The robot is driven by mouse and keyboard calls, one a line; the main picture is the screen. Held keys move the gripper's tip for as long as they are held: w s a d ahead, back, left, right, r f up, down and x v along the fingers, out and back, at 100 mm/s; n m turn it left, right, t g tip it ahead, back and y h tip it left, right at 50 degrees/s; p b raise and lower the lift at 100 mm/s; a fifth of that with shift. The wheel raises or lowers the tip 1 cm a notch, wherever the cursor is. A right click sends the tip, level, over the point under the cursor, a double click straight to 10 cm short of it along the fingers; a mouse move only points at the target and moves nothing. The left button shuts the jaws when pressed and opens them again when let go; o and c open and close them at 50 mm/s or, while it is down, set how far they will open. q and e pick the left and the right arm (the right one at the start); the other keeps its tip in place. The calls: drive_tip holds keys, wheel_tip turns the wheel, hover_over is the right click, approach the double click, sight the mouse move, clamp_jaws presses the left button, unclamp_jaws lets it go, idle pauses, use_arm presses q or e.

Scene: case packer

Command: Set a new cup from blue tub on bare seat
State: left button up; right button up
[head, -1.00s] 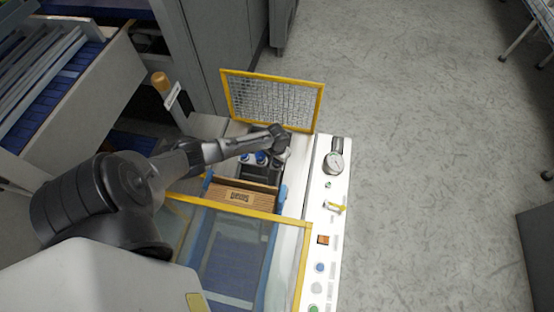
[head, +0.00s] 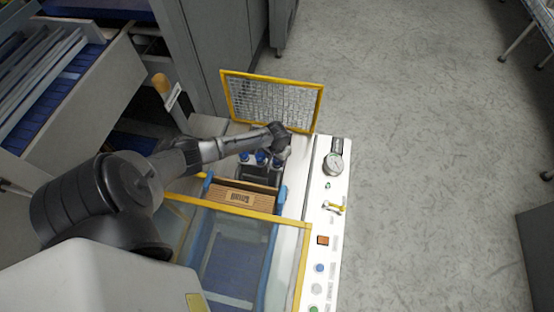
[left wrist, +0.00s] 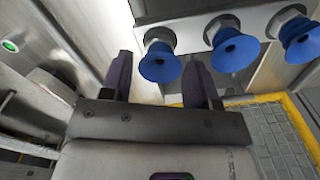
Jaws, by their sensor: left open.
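Blue suction cups sit in a row on a grey bar inside the machine: a left cup (left wrist: 160,62), a middle cup (left wrist: 233,48) and a right cup (left wrist: 300,38) in the left wrist view. They show small below my forearm in the head view (head: 261,157). My left gripper (head: 281,152) is over the machine beside this row. In the left wrist view its two dark fingers (left wrist: 159,74) are apart with nothing held between them; the left cup shows beyond the gap. I cannot make out a bare seat or the blue tub. My right gripper is out of view.
A cardboard case (head: 243,197) sits between blue guides in front of the cups. A yellow-framed mesh guard (head: 272,100) stands upright behind. A clear yellow-edged cover (head: 235,208) lies nearer. A white control panel (head: 328,225) is right. An open drawer (head: 85,125) is left.

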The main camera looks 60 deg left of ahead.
use_arm(q)
wheel_tip(320, 180, up, 10)
drive_tip(key=p, duration=0.1)
idle(0.5)
